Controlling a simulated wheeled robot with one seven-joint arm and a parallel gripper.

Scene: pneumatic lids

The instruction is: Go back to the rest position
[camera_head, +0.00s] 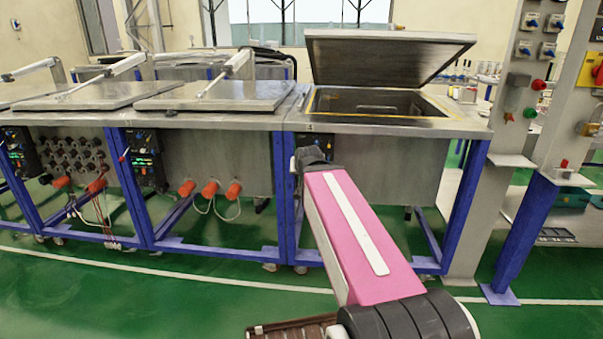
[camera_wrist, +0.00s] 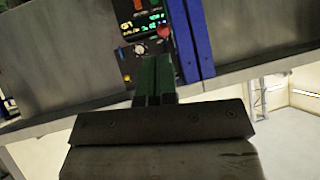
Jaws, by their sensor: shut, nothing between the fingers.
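My gripper (camera_wrist: 155,82) shows in the wrist view with its two dark green fingers together and nothing between them. It points toward a black control panel (camera_wrist: 141,30) with a lit display, coloured buttons and a red knob. The gap between fingertips and panel is hard to tell. In the head view my arm reaches forward in front of the right-hand tank (camera_head: 386,128); the gripper itself is hidden there. The right-hand tank's metal lid (camera_head: 385,58) stands raised. Two lids to its left, the middle lid (camera_head: 214,94) and the left lid (camera_head: 95,95), are down.
Blue legs (camera_head: 462,200) carry the metal benches; one blue leg (camera_wrist: 192,40) is close to the fingers in the wrist view. A grey post (camera_head: 495,150) with switches stands at right. The green floor (camera_head: 130,300) in front is open.

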